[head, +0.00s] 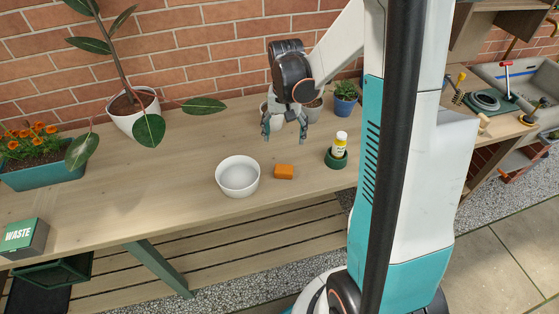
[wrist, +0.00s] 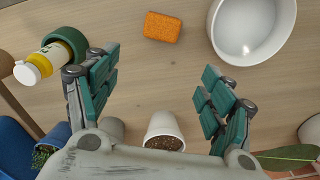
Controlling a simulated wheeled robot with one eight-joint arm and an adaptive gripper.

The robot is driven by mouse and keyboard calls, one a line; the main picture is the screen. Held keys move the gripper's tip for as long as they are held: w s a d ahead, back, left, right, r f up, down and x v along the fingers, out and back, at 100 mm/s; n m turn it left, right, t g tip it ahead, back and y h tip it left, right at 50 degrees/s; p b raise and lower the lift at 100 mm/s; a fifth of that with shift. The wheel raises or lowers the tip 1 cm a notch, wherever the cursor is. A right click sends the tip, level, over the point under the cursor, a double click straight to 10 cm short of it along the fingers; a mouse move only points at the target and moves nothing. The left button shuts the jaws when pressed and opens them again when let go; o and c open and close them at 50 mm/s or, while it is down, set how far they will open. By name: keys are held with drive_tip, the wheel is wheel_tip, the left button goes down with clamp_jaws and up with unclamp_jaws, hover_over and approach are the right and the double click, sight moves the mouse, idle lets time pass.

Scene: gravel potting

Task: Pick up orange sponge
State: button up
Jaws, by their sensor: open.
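The orange sponge (head: 284,172) lies flat on the wooden table, just right of a white bowl (head: 238,189). In the wrist view the sponge (wrist: 162,27) is at the top middle, with the bowl (wrist: 251,56) to its right. My gripper (head: 285,138) is above the table, behind the sponge in the head view. In the wrist view its teal fingers (wrist: 155,95) are wide apart with nothing between them but table and a white pot lower down. The sponge lies beyond the fingertips, apart from them.
A yellow-and-white bottle (head: 340,145) stands in a green holder right of the sponge. A blue pot (head: 345,104) and a white pot with soil (wrist: 164,128) are near the wall.

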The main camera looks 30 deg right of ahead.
drive_tip(key=b, duration=0.3)
approach(284, 166)
drive_tip(key=f, duration=0.3)
drive_tip(key=w+f, duration=0.1)
drive_tip(key=f, duration=0.1)
drive_tip(key=shift+d+f, duration=0.1)
drive_tip(key=shift+d, duration=0.3)
drive_tip(key=f+b, duration=0.1)
drive_tip(key=f, duration=0.2)
drive_tip(key=s+a+f+b, duration=0.1)
drive_tip(key=shift+f+b, duration=0.3)
drive_tip(key=shift+d+f, duration=0.1)
drive_tip(key=shift+f, duration=0.2)
drive_tip(key=shift+r, duration=0.1)
drive_tip(key=c, duration=1)
drive_tip(key=shift+r, duration=0.15)
drive_tip(key=shift+c, duration=0.2)
wheel_tip(284, 166, up, 20)
drive_tip(key=p, duration=0.7)
